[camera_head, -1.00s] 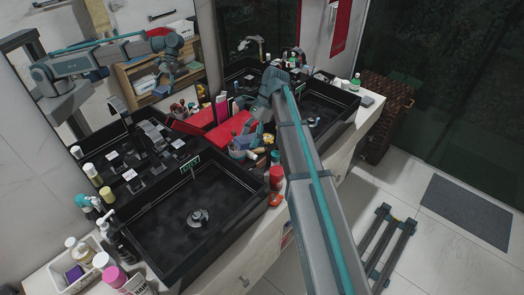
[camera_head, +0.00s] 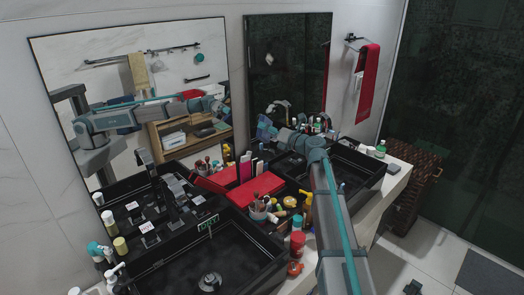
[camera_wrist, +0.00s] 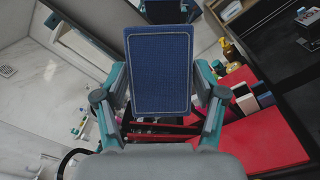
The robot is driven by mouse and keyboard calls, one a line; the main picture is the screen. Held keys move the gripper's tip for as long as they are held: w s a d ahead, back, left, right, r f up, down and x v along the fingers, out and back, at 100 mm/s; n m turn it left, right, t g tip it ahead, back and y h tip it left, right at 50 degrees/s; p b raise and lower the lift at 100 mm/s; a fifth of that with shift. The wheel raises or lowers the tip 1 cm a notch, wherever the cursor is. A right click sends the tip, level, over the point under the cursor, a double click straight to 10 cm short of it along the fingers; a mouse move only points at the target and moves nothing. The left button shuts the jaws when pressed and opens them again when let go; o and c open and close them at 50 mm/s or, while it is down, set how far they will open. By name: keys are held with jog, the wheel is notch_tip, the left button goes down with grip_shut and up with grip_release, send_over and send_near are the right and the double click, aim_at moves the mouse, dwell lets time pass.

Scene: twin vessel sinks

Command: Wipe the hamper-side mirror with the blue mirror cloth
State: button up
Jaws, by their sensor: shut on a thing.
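My gripper (camera_wrist: 160,78) is shut on the blue mirror cloth (camera_wrist: 158,55), a flat, upright pad with a pale stitched border between the fingers in the wrist view. In the head view the cloth (camera_head: 264,124) is a small blue patch at the end of my arm, by the lower left part of the hamper-side mirror (camera_head: 288,60). That mirror is the dark, narrower one on the right, towards the wicker hamper (camera_head: 412,180). I cannot tell whether the cloth touches the glass. My arm hides part of the right sink.
A wide mirror (camera_head: 110,70) hangs on the left and reflects my arm. Red boxes (camera_head: 255,190), bottles and brush cups crowd the counter between the left sink (camera_head: 165,270) and the right sink (camera_head: 375,180). A red towel (camera_head: 367,80) hangs right of the dark mirror.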

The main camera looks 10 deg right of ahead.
aim_at(274, 106)
jog(key=w+d+r+m+t+h+b, duration=0.1)
jog(key=w+d+r+m+t+h, duration=0.1)
jog(key=w+d+m+t+h, duration=0.45)
jog(key=shift+w+a+r+n+g+y+b, duration=0.15)
jog(key=shift+w+a+n+y+b, duration=0.2)
jog(key=shift+w, duration=0.4)
jog(key=shift+w+a+f+n+g+y+b, duration=0.1)
jog(key=shift+w+a+n+g+y+b, duration=0.1)
jog(key=shift+w+a+y, duration=0.4)
jog(key=shift+w+a+r+n+g+y+b, duration=0.1)
jog(key=shift+w+a+n+y+b, duration=0.15)
jog(key=shift+w, duration=0.65)
jog(key=shift+w+a, duration=0.6)
jog(key=shift+w, duration=0.15)
jog(key=shift+w+d, duration=0.1)
jog(key=shift+d, duration=0.05)
jog(key=shift+w+d, duration=1.2)
jog(key=shift+d, duration=0.2)
jog(key=shift+s+a, duration=0.1)
jog(key=shift+s, duration=0.05)
jog(key=shift+s+a, duration=0.6)
jog(key=shift+a, duration=0.2)
jog(key=shift+s+a, duration=0.55)
jog(key=shift+a, duration=0.2)
